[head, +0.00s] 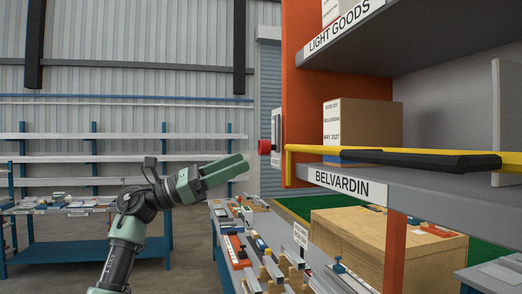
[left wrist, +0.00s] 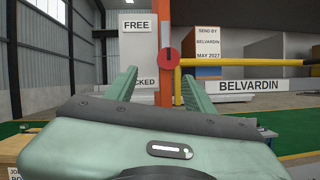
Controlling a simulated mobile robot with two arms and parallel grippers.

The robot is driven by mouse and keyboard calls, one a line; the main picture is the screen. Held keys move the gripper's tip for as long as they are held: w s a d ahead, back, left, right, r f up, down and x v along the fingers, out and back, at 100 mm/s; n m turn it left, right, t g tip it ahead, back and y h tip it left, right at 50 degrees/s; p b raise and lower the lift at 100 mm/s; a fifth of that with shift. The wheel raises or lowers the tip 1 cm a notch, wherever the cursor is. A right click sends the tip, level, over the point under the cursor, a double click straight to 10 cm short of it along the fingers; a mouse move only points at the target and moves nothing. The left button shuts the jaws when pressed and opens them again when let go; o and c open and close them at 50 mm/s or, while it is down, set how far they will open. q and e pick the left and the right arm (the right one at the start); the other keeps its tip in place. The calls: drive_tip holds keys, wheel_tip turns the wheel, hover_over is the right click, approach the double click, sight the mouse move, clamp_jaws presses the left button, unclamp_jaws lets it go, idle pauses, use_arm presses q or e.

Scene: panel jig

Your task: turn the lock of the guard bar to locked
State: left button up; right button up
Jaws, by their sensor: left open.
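The lock is a red round knob (head: 264,147) on a pale plate (head: 276,132) at the left side of the orange shelf post. The yellow guard bar (head: 310,149) runs right from beside the knob across the shelf front. My left gripper (head: 246,165) is open and empty, pointing at the knob from the left, short of it. In its wrist view (left wrist: 160,69) the knob appears between the fingertips. My right gripper is not in view.
A cardboard box (head: 370,122) stands on the BELVARDIN shelf (head: 430,183) behind the bar. A long black piece (head: 425,161) lies along the bar. Below are a table (head: 228,245) with many small parts and a wooden crate (head: 350,238).

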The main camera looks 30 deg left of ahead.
sight(259, 148)
use_arm(q)
drive_tip(key=shift+m, duration=0.3)
drive_tip(key=w+d+r+p, duration=0.2)
drive_tip(key=d, duration=0.1)
drive_tip(key=w+d+r+p, duration=0.1)
drive_tip(key=d+r, duration=0.1)
drive_tip(key=shift+d+p, duration=0.15)
drive_tip(key=shift+p, duration=0.15)
drive_tip(key=shift+w+d, duration=0.2)
drive_tip(key=shift+w, duration=0.3)
drive_tip(key=shift+d, duration=0.15)
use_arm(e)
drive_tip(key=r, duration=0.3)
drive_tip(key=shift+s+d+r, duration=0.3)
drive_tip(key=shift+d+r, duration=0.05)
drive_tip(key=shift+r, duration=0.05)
use_arm(q)
clamp_jaws()
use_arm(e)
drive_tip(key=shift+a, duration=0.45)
use_arm(q)
drive_tip(key=shift+f, duration=0.1)
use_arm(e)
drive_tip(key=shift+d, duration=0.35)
